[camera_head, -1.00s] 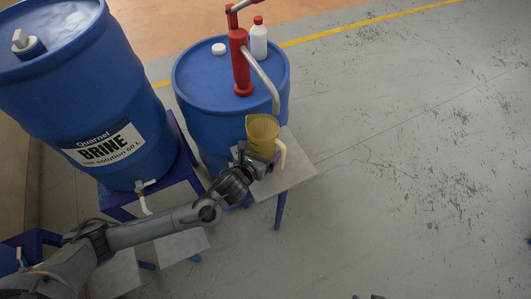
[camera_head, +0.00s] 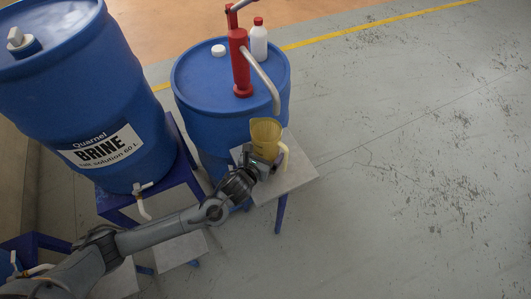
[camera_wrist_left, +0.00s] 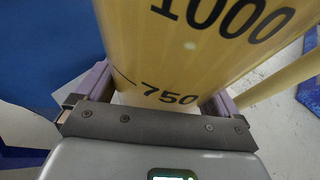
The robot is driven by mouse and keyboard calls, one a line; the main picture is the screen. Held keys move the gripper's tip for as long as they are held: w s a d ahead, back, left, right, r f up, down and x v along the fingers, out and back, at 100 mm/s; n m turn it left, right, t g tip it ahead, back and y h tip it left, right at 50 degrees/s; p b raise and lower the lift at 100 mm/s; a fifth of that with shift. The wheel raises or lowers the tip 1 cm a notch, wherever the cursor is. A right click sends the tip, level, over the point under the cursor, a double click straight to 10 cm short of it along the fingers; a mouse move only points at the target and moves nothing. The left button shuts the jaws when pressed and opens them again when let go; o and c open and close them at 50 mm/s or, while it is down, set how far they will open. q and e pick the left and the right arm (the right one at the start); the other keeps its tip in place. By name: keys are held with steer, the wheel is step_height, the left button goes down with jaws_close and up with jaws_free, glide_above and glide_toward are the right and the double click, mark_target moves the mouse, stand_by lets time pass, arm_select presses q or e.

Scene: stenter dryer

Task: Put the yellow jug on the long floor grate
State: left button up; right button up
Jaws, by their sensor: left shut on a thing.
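The yellow jug (camera_head: 266,136) is upright at the small grey-topped stand (camera_head: 296,178), in front of the blue drum with the red pump. My left gripper (camera_head: 266,165) is shut on the jug from the near side. In the left wrist view the yellow jug (camera_wrist_left: 190,45), with its 750 and 1000 marks, fills the space between the two fingers (camera_wrist_left: 160,95). I cannot tell whether the jug's base touches the stand. The long floor grate is not in view. My right gripper is not in view.
The blue pump drum (camera_head: 205,120) carries a red hand pump (camera_head: 240,65), a white bottle (camera_head: 259,42) and a white cap (camera_head: 218,50). The pump's spout hangs close behind the jug. A blue brine drum (camera_head: 75,85) stands left. The grey floor (camera_head: 420,170) at right is clear.

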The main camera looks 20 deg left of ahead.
arm_select(q)
steer(key=o, duration=0.9)
steer(key=shift+s+f, duration=0.1)
steer(key=shift+f, duration=0.1)
steer(key=shift+o, duration=0.2)
steer(key=shift+r, duration=0.15)
